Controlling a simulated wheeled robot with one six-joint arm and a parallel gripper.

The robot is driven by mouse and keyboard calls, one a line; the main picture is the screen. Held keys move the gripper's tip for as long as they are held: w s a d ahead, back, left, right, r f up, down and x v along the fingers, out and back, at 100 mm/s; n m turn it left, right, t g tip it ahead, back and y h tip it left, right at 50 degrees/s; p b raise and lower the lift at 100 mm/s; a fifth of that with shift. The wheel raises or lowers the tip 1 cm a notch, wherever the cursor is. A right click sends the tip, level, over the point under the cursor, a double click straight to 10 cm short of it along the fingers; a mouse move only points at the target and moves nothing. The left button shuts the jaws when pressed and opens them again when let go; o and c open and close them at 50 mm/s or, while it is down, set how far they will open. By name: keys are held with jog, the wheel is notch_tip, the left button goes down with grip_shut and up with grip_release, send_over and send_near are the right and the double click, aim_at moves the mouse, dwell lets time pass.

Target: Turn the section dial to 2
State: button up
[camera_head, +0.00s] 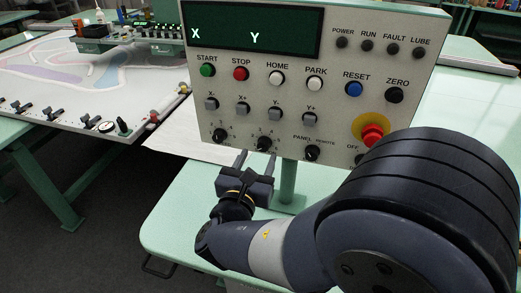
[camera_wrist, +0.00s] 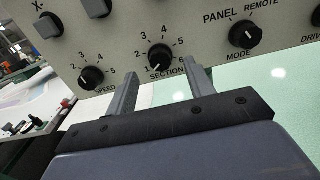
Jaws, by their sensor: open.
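The section dial (camera_wrist: 160,57) is a round black knob on the grey control panel, with numbers around it. In the wrist view its light pointer mark seems to lie toward the lower left, near 1. The dial also shows in the head view (camera_head: 264,144). My gripper (camera_wrist: 160,78) is open and empty. Its two fingers reach toward the panel just below the section dial, one to each side. They look apart from the knob. In the head view my gripper (camera_head: 255,162) sits low in front of the panel.
The speed dial (camera_wrist: 92,78) is left of the section dial and the mode dial (camera_wrist: 244,36) is right of it. Push buttons and small switches fill the rows above. A red emergency stop (camera_head: 372,135) is at the right. A tufting table (camera_head: 60,100) stands at the left.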

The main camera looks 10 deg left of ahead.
aim_at(262, 148)
jog(key=shift+w+d, duration=0.15)
jog(key=shift+w, duration=0.65)
jog(key=shift+w+d, duration=0.1)
jog(key=shift+w, duration=0.65)
jog(key=shift+c, duration=0.4)
jog(key=c, duration=0.9)
